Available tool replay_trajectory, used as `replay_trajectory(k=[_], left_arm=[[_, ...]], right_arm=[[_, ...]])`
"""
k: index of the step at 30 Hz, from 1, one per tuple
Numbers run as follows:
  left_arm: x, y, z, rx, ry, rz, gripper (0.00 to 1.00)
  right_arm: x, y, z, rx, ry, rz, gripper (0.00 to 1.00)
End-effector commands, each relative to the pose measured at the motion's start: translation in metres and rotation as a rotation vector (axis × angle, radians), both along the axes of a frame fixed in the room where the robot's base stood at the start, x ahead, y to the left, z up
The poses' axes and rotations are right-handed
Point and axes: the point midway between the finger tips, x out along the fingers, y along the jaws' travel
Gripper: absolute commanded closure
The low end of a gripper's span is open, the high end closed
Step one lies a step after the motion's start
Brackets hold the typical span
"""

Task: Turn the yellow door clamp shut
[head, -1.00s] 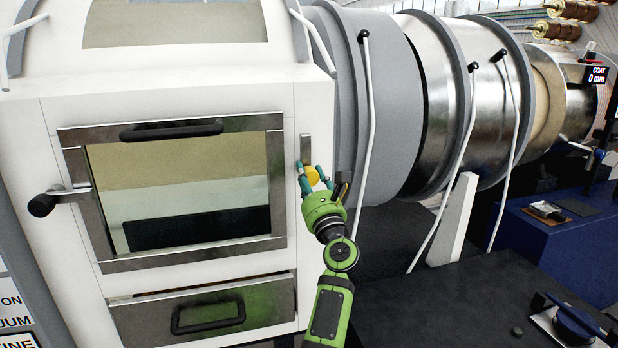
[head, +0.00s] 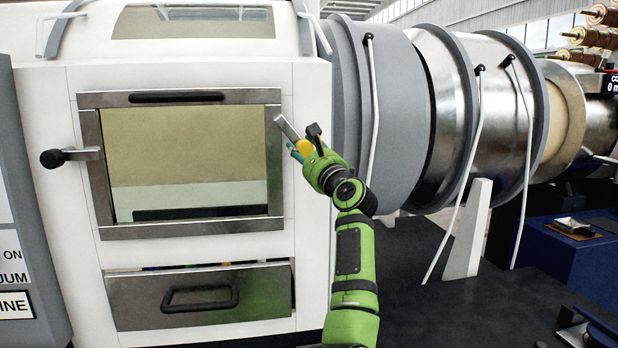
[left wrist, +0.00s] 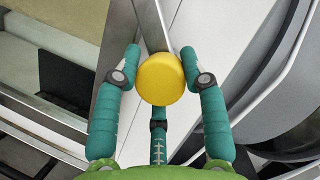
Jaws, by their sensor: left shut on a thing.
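The yellow door clamp shows as a round yellow knob (head: 304,146) on a flat metal bar (head: 286,127), at the right edge of the windowed door (head: 190,231). The bar is tilted, its upper end leaning left onto the door's right frame. In the left wrist view the knob (left wrist: 160,80) sits between the teal fingers, with the bar (left wrist: 151,25) running up behind it. My left gripper (head: 299,150) is shut on the knob. The door looks flush with the white cabinet. My right gripper is not in view.
A black-knobbed lever (head: 60,158) sticks out left of the door. A drawer (head: 200,297) with a black handle is below. A large grey and metal cylinder (head: 450,120) with thin white rods stands to the right. A blue bench (head: 570,250) is at far right.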

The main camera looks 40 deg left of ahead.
Motion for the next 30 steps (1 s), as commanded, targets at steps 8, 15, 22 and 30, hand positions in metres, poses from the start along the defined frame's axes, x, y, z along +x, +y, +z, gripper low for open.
replay_trajectory(k=[8,15,22,30], left_arm=[[0.0,-0.001,0.005,-0.167,-0.209,-0.005,1.0],[0.0,-0.001,0.009,-0.312,-0.38,-0.004,1.0],[-0.001,0.0,0.009,-0.433,-0.525,-0.004,1.0],[-0.001,0.0,0.009,-0.532,-0.642,-0.004,1.0]], right_arm=[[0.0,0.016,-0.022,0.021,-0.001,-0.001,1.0],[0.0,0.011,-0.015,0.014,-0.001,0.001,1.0],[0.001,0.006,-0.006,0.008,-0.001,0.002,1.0],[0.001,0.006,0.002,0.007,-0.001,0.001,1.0]])
